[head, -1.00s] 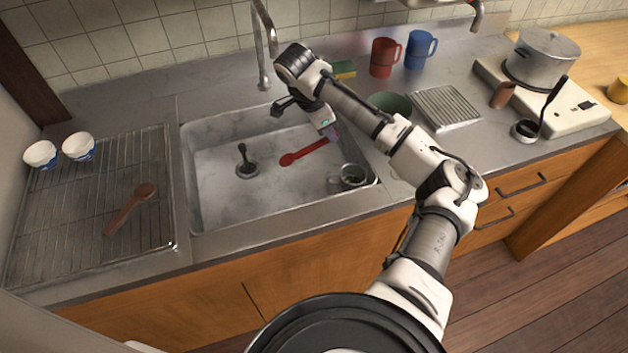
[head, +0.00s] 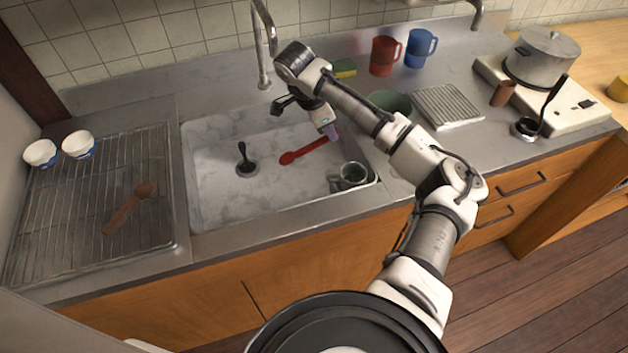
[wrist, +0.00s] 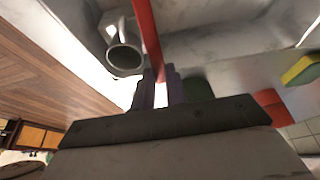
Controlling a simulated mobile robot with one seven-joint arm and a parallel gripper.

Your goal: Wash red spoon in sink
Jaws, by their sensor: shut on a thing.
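The red spoon (head: 305,151) is over the sink in the head view, its bowl end pointing left toward the dark stopper. My gripper (head: 331,133) is shut on the spoon's handle end. In the wrist view the red spoon (wrist: 146,38) runs up from between the fingers of my gripper (wrist: 155,86). The sink (head: 215,197) is a pale basin. The faucet (head: 263,50) stands behind it, its spout end over the sink's back edge. I cannot tell whether water runs.
A grey mug (head: 351,175) is in the sink's right corner; it also shows in the wrist view (wrist: 124,56). A green bowl (head: 390,103) is right of the sink. A rack (head: 60,225) with a brown spoon (head: 128,208) lies left.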

